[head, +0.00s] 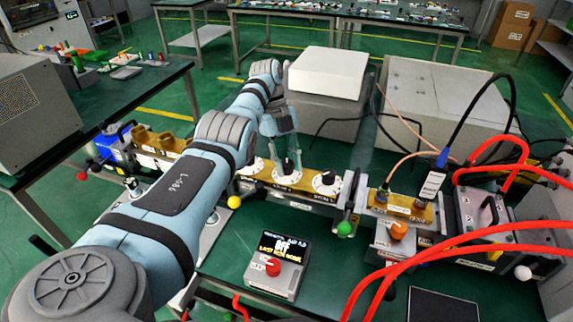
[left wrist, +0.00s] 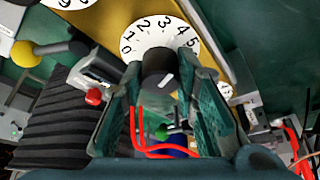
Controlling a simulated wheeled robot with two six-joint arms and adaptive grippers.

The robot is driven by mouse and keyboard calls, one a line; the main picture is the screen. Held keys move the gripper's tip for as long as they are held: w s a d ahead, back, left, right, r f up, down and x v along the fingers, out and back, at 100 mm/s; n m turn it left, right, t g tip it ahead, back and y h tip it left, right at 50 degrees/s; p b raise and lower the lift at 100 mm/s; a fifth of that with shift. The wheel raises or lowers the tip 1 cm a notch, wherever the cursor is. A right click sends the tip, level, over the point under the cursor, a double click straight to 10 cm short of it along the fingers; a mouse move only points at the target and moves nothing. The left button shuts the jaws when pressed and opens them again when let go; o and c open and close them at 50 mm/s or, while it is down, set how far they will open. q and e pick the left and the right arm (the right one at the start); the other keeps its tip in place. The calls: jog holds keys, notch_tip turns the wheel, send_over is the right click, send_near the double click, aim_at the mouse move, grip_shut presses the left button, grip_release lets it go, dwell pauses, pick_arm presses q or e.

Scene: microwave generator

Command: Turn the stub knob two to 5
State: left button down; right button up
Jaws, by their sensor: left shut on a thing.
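Stub knob two is a black knob (left wrist: 158,66) on a white dial (left wrist: 160,36) numbered 0 to 5, fixed to a brass-coloured waveguide. My left gripper (left wrist: 165,74) has its fingers on either side of the knob and is shut on it. A short white line shows on the knob's face, slanting up to the right; the number it points at is hard to read. In the head view my left gripper (head: 289,165) comes down over the middle dial (head: 287,180), hiding most of its knob. My right gripper is not in view.
Another stub knob (head: 327,178) stands just to the right, and another dial (head: 250,166) to the left. A green ball handle (head: 344,228) and red hoses (head: 450,245) are to the right.

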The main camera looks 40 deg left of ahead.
pick_arm(q)
jog(key=c, duration=1.3)
grip_release()
